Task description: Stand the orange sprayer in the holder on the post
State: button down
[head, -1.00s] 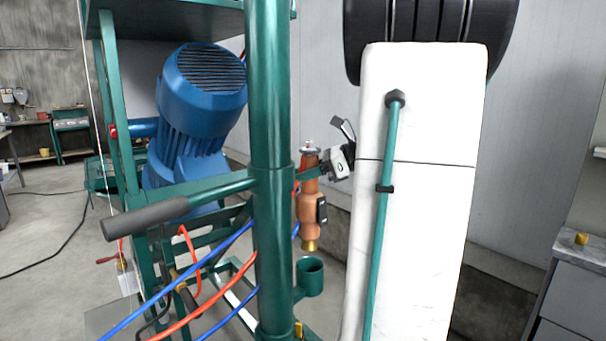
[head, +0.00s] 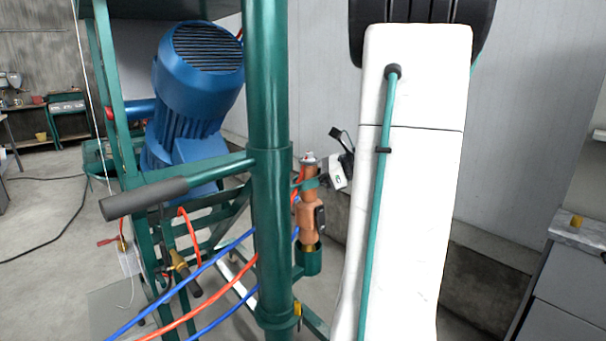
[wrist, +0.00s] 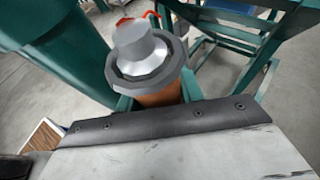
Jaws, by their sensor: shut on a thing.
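The orange sprayer (head: 309,222), copper-coloured with a dark part on its side, hangs nearly upright beside the green post (head: 268,215) in the head view. The green cup-shaped holder (head: 310,264) is on the post's right side. The sprayer's brass lower end is at the cup's rim; I cannot tell how far it is inside.
A handle with a grey grip (head: 150,198) sticks out left from the post. Blue and red hoses (head: 190,285) cross in front of the frame. A blue motor (head: 195,100) stands behind. A grey cabinet (head: 570,290) is at the right.

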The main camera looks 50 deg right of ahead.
aim_at(304, 200)
jog(key=shift+f, duration=2.5)
jog(key=c, duration=0.8)
grip_release()
jog(key=shift+c, duration=0.2)
jog(key=shift+s, duration=0.1)
jog(key=v, duration=0.7)
jog(key=shift+s+d+r, duration=0.15)
jog(key=shift+s+d, duration=0.05)
jog(key=shift+s, duration=0.05)
